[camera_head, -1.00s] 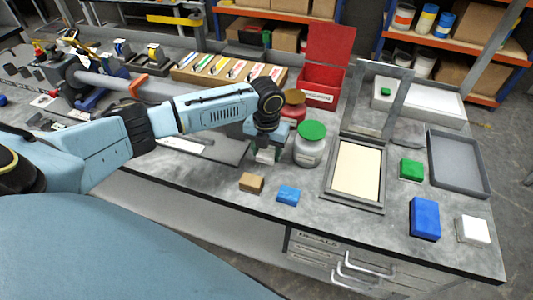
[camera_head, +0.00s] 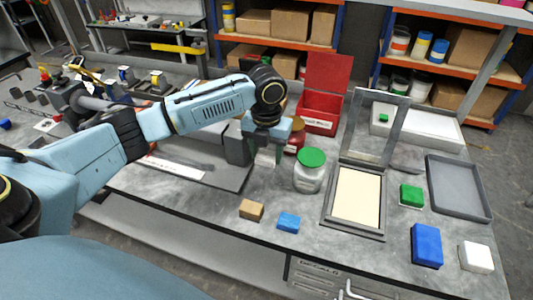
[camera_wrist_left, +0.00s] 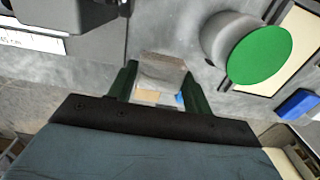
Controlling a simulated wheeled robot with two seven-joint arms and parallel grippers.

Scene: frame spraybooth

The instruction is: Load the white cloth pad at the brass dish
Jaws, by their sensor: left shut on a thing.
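My left gripper (camera_head: 266,158) is shut on a pale, whitish block, which looks like the white cloth pad (camera_wrist_left: 160,72). In the left wrist view it sits between the two dark green fingers. The gripper is over the grey bench, left of a jar with a green lid (camera_head: 312,158). I cannot tell the pad's height above the bench. Another white block (camera_head: 476,257) lies at the bench's front right. My right gripper is not in view.
A tan block (camera_head: 251,210) and a small blue block (camera_head: 288,222) lie in front of the gripper. A framed screen (camera_head: 357,197), a green block (camera_head: 411,195), a large blue block (camera_head: 426,245) and a grey tray (camera_head: 459,187) are to the right. A red box (camera_head: 318,112) stands behind.

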